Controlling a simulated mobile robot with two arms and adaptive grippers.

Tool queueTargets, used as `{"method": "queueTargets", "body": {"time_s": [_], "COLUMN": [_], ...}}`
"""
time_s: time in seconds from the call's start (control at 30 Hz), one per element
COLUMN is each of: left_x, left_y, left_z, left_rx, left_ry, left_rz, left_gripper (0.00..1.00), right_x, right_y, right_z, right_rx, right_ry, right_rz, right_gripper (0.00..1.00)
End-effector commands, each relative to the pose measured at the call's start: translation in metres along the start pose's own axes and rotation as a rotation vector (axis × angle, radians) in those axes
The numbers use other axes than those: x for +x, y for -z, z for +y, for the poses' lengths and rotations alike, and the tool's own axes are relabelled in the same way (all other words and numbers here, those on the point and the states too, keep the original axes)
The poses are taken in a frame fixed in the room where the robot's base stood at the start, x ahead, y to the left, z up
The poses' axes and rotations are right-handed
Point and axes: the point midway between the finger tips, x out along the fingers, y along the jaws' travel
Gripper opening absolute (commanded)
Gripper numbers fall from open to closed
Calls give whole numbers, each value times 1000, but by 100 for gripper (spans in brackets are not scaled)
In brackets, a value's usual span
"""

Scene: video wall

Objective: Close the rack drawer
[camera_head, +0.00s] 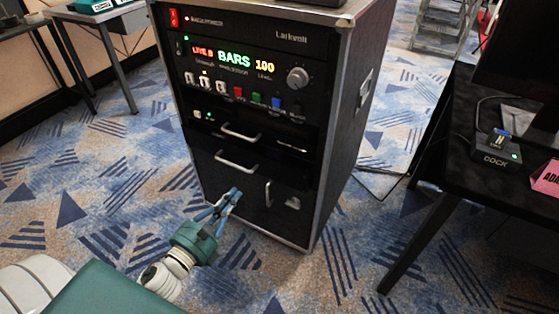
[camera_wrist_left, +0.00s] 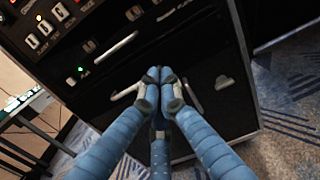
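The black equipment rack (camera_head: 345,130) stands upright on the carpet, tilted in the picture. Its front has an upper drawer handle (camera_head: 240,132) and a lower drawer handle (camera_head: 237,162), both pale horizontal bars. I cannot tell clearly how far either drawer stands out. My left gripper (camera_head: 233,193) is in front of the rack's lower panel, below the lower handle and left of a vertical handle (camera_head: 268,193). In the left wrist view its blue fingertips (camera_wrist_left: 160,75) are together with nothing visible between them, overlapping the area beside the lower handle (camera_wrist_left: 124,92). My right gripper is not in view.
A black table (camera_head: 450,130) with a small dock device (camera_head: 497,148) and a pink sign (camera_head: 547,178) stands at the right. Another table (camera_head: 85,18) is at the back left. A ladder-like metal stand (camera_head: 440,25) is behind. Patterned carpet is clear left of the rack.

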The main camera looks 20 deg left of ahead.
Motion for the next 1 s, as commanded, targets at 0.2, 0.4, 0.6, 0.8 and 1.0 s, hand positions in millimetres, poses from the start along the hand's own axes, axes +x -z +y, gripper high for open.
{"method": "queueTargets", "body": {"time_s": [0.2, 0.4, 0.6, 0.8, 1.0], "left_x": [31, 75, 113, 134, 139], "left_y": [-1, -2, 0, 1, 0], "left_z": [0, 0, 0, 0, 0], "left_rx": [2, 1, 1, -1, 0], "left_ry": [3, 3, 2, 2, 1], "left_rz": [-4, -4, -1, 0, 0], "left_gripper": [0, 0, 0, 0, 0], "right_x": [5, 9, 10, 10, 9], "right_y": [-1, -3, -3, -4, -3], "right_z": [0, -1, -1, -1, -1], "right_rx": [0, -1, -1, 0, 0], "right_ry": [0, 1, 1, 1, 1], "right_rz": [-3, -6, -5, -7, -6], "right_gripper": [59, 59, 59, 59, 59]}}
